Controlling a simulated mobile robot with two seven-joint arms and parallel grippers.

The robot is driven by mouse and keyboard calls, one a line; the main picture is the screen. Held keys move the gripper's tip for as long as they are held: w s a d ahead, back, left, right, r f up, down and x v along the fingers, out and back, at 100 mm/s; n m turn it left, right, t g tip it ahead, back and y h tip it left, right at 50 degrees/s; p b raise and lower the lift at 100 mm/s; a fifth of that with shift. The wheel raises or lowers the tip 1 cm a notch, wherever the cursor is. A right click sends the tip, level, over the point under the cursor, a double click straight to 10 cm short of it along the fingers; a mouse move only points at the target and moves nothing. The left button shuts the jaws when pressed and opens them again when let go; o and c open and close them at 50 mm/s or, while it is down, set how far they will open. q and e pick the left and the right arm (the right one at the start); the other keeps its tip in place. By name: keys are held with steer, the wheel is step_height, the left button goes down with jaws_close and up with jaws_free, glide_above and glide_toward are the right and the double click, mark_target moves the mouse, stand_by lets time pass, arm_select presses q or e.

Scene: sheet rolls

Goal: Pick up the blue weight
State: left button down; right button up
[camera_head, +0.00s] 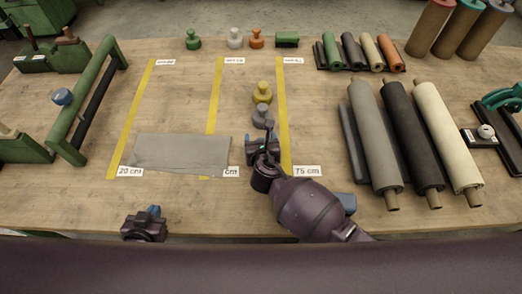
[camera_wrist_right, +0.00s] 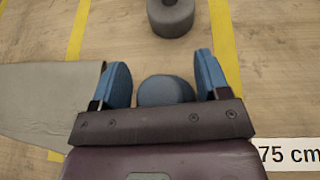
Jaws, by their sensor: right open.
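The blue weight (camera_wrist_right: 165,90) shows in the right wrist view as a rounded blue-grey top between the two blue fingers of my right gripper (camera_wrist_right: 162,66). The fingers are open, one on each side, with gaps visible. Its lower part is hidden by the gripper body. In the head view my right gripper (camera_head: 261,146) is over the table near the right yellow line, and I cannot make out the blue weight under it. My left gripper (camera_head: 146,222) is at the table's front edge, away from the weights; its finger opening is unclear.
A grey weight (camera_head: 263,115) and a yellow weight (camera_head: 262,92) stand just beyond my right gripper. A grey sheet (camera_head: 180,152) lies to its left. Large rolls (camera_head: 405,140) lie at right. A green frame (camera_head: 100,90) with a blue knob (camera_head: 62,96) stands at left.

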jaws_close()
steer(key=shift+w+r, duration=0.1)
stand_by(0.3)
